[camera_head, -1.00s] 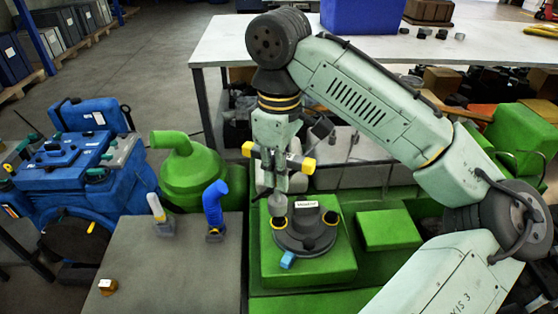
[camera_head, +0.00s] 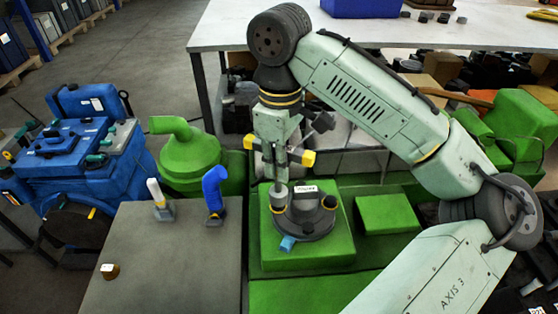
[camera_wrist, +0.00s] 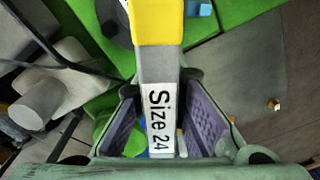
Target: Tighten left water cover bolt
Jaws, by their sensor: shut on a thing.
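The dark round water cover (camera_head: 303,222) lies on a green block of the engine, with a white label and a small blue tab at its front. My gripper (camera_head: 279,158) is above its left side, shut on a tool with yellow ends (camera_head: 308,158). In the wrist view the tool shows a white "Size 24" label (camera_wrist: 158,122) between my purple finger pads. The tool's grey socket (camera_head: 278,192) points down at the left bolt (camera_head: 279,208). I cannot tell how far it sits over the bolt head. The right bolt (camera_head: 329,202) is uncovered.
A grey table (camera_head: 160,265) at the left bears a blue-handled tool (camera_head: 213,190), a white-handled tool (camera_head: 158,198) and a small brown block (camera_head: 110,271). A white workbench (camera_head: 470,30) is at the back.

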